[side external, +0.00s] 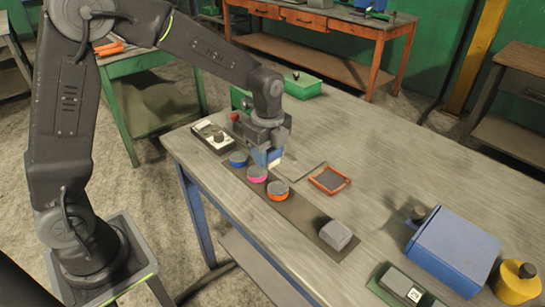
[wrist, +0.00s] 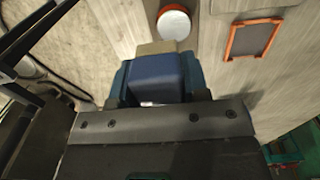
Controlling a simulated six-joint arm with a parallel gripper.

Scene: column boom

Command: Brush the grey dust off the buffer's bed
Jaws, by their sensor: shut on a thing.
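My gripper (side external: 267,148) is shut on a blue block-shaped brush (side external: 274,155) with a pale tip pointing down. It is above the table, close to the pucks at the near end of a dark strip (side external: 305,222). In the wrist view the brush's blue body (wrist: 155,78) sits between the fingers, with its beige tip (wrist: 157,48) beyond. An orange-framed plate with a grey face (side external: 330,179) lies on the table right of the gripper; it also shows in the wrist view (wrist: 252,38). I cannot tell which thing is the buffer's bed, and no grey dust is clearly visible.
Blue (side external: 238,158), pink (side external: 257,173) and orange-rimmed (side external: 278,190) pucks and a grey block (side external: 336,235) stand on the strip. A black-and-white device (side external: 212,137) is left, a green box (side external: 302,86) behind. A blue box (side external: 453,244) and yellow container (side external: 516,281) stand right.

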